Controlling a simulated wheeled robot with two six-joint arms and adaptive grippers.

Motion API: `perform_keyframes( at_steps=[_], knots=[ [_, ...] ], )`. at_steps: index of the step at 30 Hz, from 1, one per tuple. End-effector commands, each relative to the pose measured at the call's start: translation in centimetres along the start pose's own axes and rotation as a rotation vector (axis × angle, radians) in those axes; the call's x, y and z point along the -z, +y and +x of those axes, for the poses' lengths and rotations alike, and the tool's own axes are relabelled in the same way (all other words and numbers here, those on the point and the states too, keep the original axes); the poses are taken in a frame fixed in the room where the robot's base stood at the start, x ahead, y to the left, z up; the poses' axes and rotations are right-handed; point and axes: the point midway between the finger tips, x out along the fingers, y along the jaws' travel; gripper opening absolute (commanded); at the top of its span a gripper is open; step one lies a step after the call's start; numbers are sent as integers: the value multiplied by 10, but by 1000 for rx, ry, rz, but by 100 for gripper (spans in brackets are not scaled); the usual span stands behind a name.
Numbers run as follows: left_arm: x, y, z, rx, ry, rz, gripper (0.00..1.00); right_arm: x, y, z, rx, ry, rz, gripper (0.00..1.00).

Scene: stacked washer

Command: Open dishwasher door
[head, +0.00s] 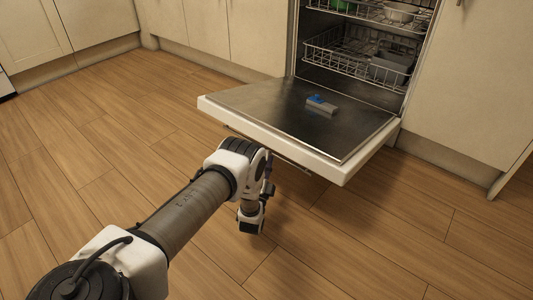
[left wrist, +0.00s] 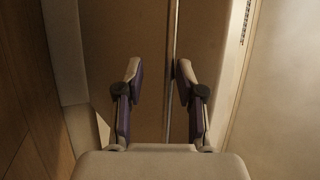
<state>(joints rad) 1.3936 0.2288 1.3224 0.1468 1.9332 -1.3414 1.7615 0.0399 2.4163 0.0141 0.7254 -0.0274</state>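The dishwasher door (head: 300,112) is folded down to about level, its steel inner face up. A thin handle bar (head: 268,150) runs along its front edge, partly hidden behind my left arm. My left arm reaches to that front edge, and its wrist hangs just in front of and below it. My left gripper's fingers are not clear in the head view. In the left wrist view my left gripper (left wrist: 158,72) is open, with a gap between its fingers. A thin bar (left wrist: 172,30) shows near the right finger; I cannot tell whether they touch. My right gripper is not in view.
Inside the dishwasher are a lower rack (head: 345,58) and an upper rack (head: 372,10) with dishes. A small grey and blue item (head: 321,104) lies on the door. Cabinets (head: 245,35) stand on both sides. The wooden floor (head: 80,160) is clear at left and in front.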

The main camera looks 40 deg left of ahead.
Motion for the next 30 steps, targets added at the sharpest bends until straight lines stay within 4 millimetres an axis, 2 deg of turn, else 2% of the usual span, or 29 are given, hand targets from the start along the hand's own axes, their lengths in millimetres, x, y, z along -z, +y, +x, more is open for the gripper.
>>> perform_keyframes(
  at_steps=[15,29,30],
  knots=[
    [3,24,-35,-1,1,0,37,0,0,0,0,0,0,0],
    [3,25,-37,-2,0,0,37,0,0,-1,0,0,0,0],
    [4,25,-37,-3,0,-1,27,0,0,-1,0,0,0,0]
  ],
)
